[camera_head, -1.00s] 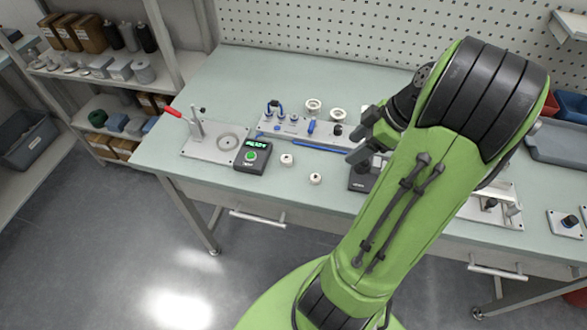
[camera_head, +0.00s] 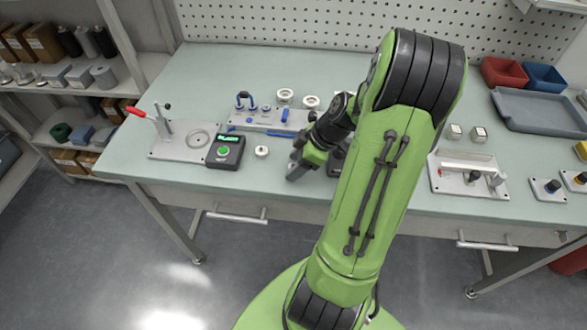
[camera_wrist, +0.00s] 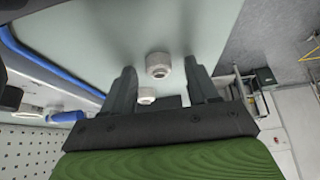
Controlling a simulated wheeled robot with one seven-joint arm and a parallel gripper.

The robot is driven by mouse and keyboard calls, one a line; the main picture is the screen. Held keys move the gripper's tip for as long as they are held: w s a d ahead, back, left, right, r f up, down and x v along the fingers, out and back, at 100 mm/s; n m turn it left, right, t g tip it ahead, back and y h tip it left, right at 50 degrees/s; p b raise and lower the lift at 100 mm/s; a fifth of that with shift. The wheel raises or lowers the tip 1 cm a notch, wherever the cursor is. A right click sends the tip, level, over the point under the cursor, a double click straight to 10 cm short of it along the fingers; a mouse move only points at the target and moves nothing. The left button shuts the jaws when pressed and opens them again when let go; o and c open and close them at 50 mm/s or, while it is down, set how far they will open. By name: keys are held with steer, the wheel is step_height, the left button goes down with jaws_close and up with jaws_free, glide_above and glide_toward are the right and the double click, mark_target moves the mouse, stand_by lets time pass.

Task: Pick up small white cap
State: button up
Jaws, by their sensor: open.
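A small white cap (camera_head: 261,151) lies on the pale green bench just right of the black box with a green button. In the wrist view, a white round cap (camera_wrist: 158,65) sits between the tips of my two fingers, apart from both. A second white cap (camera_wrist: 146,96) lies lower, partly beyond the gripper body. My gripper (camera_head: 297,166) is open and low over the front of the bench, right of the visible cap.
The black box (camera_head: 225,150) and a red-handled clamp plate (camera_head: 170,148) stand at left. A fixture with blue parts (camera_head: 262,118) and white rings (camera_head: 285,96) lies behind. A fixture plate (camera_head: 452,186) and grey tray (camera_head: 540,112) are at right. Bare bench lies behind the clamp.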

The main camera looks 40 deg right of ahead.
steer(key=shift+c, duration=0.4)
steer(key=c, duration=0.8)
